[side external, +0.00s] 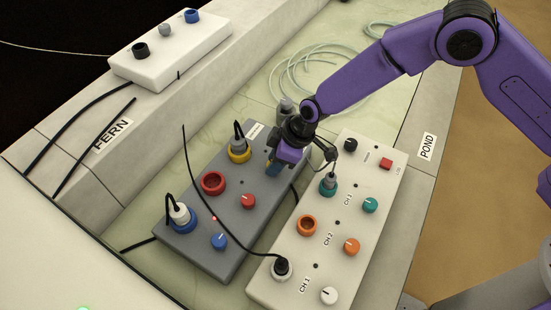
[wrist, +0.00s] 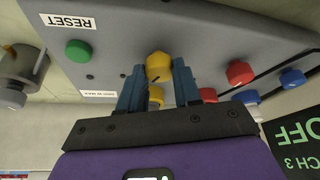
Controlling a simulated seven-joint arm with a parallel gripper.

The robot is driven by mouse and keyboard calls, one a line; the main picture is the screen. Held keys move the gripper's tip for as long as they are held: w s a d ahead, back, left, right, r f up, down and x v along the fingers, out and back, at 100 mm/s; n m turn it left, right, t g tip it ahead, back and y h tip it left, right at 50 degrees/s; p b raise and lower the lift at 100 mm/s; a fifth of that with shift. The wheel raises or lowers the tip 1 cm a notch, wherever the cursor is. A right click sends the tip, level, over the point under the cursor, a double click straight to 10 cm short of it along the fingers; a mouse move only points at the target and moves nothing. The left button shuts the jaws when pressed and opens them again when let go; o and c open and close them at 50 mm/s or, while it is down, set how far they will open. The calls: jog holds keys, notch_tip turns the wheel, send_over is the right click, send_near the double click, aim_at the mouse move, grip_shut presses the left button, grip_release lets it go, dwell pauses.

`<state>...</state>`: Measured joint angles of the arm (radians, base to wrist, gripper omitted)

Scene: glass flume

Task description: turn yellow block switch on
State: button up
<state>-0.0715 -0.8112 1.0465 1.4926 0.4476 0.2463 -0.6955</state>
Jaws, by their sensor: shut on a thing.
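The grey switch block (side external: 184,240) lies on the pale green floor. Its yellow knob (wrist: 158,66) is between my gripper's fingertips in the wrist view, and a second yellow part (wrist: 155,95) shows behind it. My gripper (side external: 273,168) is over the far right part of the block, with its blue fingers (wrist: 159,72) shut on the yellow knob. In the side view the gripper hides the knob. The yellow socket (side external: 239,151), with a plug and black cable in it, is left of the gripper. I cannot read the knob's setting.
A red knob (side external: 248,201), blue knob (side external: 219,241) and red socket (side external: 213,183) are on the grey block. A white channel box (side external: 325,246) stands close on the right, crossed by a black cable. The wrist view shows a green knob (wrist: 78,51) near a RESET label.

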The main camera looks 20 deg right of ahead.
jog(key=shift+s+m+t, duration=0.1)
jog(key=shift+m+t, duration=0.3)
jog(key=shift+m, duration=0.7)
jog(key=shift+s+a+m+t+h, duration=0.1)
jog(key=shift+m+t+h, duration=0.25)
jog(key=shift+m, duration=0.75)
jog(key=shift+m+t+h, duration=0.15)
jog(key=shift+m+h, duration=0.4)
jog(key=shift+m, duration=0.85)
jog(key=shift+a+m+t+h, duration=0.15)
jog(key=shift+m+h, duration=0.45)
jog(key=shift+m, duration=0.9)
jog(key=shift+m+t+h, duration=0.25)
jog(key=shift+m+h, duration=0.35)
jog(key=shift+m, duration=0.9)
jog(key=o, duration=1.1)
jog(key=shift+c, duration=0.2)
jog(key=shift+r, duration=0.1)
jog(key=v, duration=1.7)
jog(key=shift+s, duration=0.15)
